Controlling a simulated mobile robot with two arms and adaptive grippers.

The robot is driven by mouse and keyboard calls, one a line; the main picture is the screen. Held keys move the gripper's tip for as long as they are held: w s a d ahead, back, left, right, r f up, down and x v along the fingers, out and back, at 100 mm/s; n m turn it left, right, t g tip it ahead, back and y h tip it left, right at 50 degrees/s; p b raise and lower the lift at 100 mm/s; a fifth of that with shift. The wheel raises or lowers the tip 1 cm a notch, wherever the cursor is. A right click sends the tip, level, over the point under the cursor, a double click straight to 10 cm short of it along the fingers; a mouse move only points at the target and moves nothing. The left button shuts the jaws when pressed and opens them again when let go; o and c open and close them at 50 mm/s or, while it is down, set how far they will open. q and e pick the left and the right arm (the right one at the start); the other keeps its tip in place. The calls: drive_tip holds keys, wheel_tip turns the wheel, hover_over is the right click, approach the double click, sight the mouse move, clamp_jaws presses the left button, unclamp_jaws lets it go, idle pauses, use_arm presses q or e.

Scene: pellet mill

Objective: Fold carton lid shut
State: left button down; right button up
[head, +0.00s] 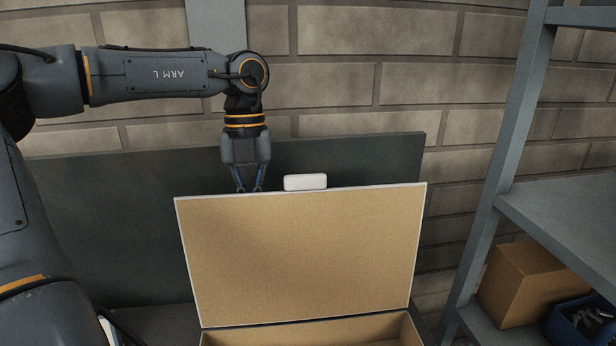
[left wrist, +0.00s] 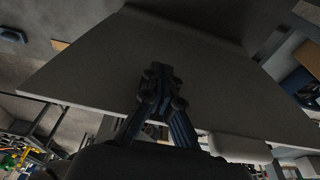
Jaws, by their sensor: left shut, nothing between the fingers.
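The carton (head: 385,330) stands at the bottom middle of the head view, cut off by the frame edge. Its lid (head: 305,258) stands up nearly vertical at the back, tan inside with a pale rim. A white tab (head: 305,182) sticks up from the lid's top edge. My left gripper (head: 249,190) points down behind the lid's top edge, left of the tab. Its fingertips are partly hidden by the lid. In the left wrist view the fingers (left wrist: 160,75) are together and empty, in front of a broad grey surface. My right gripper does not show.
A dark panel (head: 110,220) stands behind the lid, before a block wall. At the right is a metal rack (head: 560,205) with a cardboard box (head: 525,283) and a blue bin (head: 585,322) on its lower shelf.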

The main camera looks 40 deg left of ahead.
use_arm(q)
drive_tip(key=shift+s+d+b, duration=0.5)
drive_tip(key=shift+s+d, duration=0.25)
drive_tip(key=shift+d, duration=0.15)
drive_tip(key=shift+s+d+r, duration=0.2)
drive_tip(key=shift+s+d, duration=0.6)
drive_tip(key=shift+d, duration=0.1)
drive_tip(key=shift+s+d+f+b, duration=0.2)
drive_tip(key=shift+s+d+b, duration=0.5)
drive_tip(key=shift+d+b, duration=0.1)
drive_tip(key=shift+s+d+b, duration=0.4)
drive_tip(key=shift+s+d, duration=0.4)
drive_tip(key=shift+d, duration=0.1)
drive_tip(key=shift+f, duration=0.1)
